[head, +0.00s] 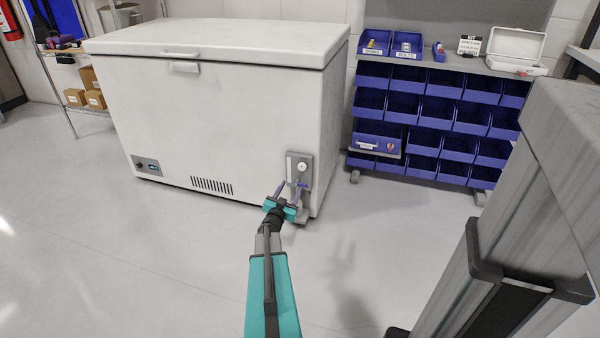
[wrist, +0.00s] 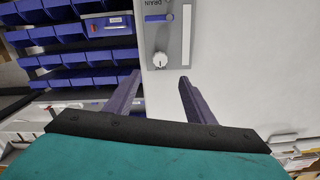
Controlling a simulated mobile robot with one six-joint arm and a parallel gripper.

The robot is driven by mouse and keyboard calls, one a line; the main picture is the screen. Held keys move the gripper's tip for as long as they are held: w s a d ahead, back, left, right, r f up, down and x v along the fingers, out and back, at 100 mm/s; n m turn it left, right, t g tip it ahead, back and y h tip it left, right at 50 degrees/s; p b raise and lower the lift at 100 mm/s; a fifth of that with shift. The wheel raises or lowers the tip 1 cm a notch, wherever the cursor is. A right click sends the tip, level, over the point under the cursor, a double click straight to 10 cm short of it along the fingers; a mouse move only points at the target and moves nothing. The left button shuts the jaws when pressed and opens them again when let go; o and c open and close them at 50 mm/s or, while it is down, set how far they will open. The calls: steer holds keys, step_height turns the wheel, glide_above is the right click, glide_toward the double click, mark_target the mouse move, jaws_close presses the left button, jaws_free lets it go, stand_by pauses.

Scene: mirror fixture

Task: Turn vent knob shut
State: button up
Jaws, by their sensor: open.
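A grey panel (head: 306,182) is on the lower right front of a white chest freezer (head: 230,125). A round white knob (head: 302,167) with a dark pointer mark sits on it; the wrist view shows the knob (wrist: 160,61) too. No vent label is readable. In the wrist view, a blue bar (wrist: 158,18) lies across the panel near an upside-down "DRAIN" label. My gripper (head: 291,186) is open and empty in front of the panel. In the wrist view, its purple fingers (wrist: 160,76) point at the panel, with the knob beyond and between the tips, apparently untouched.
A white strip (head: 289,167) runs along the panel's left side. A rack of blue bins (head: 430,110) stands to the right of the freezer. A grey post-like structure (head: 540,210) fills the right foreground. The floor left of my arm is clear.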

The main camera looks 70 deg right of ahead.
mark_target(301, 168)
steer(key=shift+w+d+b, duration=0.2)
steer(key=shift+d+b, duration=0.55)
steer(key=shift+d, duration=2.65)
steer(key=shift+w+d+b, duration=0.15)
steer(key=shift+d+b, duration=0.6)
steer(key=shift+d, duration=2.6)
steer(key=c, duration=1.1)
